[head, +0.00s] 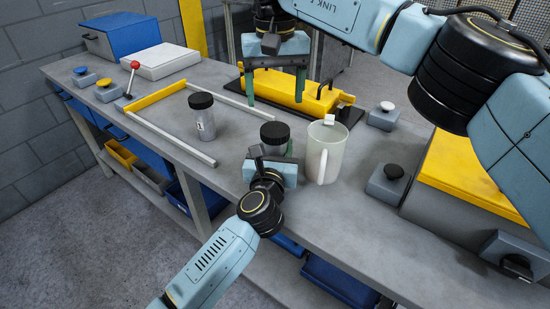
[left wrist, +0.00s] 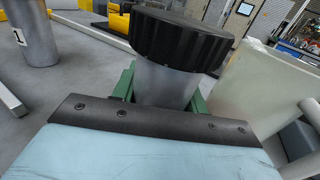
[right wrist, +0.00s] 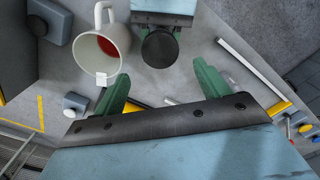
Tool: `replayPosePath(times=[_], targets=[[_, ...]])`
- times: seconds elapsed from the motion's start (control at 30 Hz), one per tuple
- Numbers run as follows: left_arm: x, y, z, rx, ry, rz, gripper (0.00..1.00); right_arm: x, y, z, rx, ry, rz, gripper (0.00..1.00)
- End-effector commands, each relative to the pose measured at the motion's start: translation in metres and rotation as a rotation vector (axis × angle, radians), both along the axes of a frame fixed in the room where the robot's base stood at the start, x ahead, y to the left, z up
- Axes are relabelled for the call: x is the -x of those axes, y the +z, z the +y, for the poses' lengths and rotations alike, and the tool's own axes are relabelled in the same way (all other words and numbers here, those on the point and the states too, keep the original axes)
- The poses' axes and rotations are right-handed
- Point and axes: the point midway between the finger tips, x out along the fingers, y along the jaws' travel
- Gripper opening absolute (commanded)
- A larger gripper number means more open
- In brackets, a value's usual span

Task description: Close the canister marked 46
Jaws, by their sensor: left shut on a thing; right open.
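A grey canister (head: 275,149) with a wide black ribbed lid (head: 275,133) stands at the front of the bench. My left gripper (left wrist: 163,92) is shut around its body below the lid; the canister body (left wrist: 165,80) and lid (left wrist: 182,42) fill the left wrist view. I cannot read a number on this canister. A second grey canister (head: 205,122) with a black lid (head: 200,100) stands to its left; its label (left wrist: 18,37) shows a 1. My right gripper (head: 275,98) is open and empty, above the bench behind the held canister. The lid's top (right wrist: 160,48) shows in the right wrist view.
A white mug (head: 324,155) with red inside (right wrist: 108,47) stands just right of the held canister. A yellow device (head: 305,92) on a black base lies behind. A yellow and grey frame (head: 160,97) surrounds the second canister's area. Button boxes (head: 388,182) stand at right.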

Motion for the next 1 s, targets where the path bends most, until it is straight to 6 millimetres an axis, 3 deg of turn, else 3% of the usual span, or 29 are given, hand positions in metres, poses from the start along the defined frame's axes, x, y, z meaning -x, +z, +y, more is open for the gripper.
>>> replayPosePath(times=[0.27, 0.7, 1.0], targets=[[0.0, -0.001, 0.0, -0.001, 0.0, 0.002, 0.0, 0.0, -0.01, 0.0, 0.0, -0.001, 0.001, 0.75], [0.0, -0.001, 0.0, -0.001, 0.0, 0.002, 0.0, 0.0, -0.072, 0.0, 0.0, -0.003, 0.002, 0.75], [0.0, -0.001, 0.0, -0.001, 0.0, 0.002, 0.0, 0.0, -0.08, 0.0, 0.0, -0.003, 0.0, 0.75]])
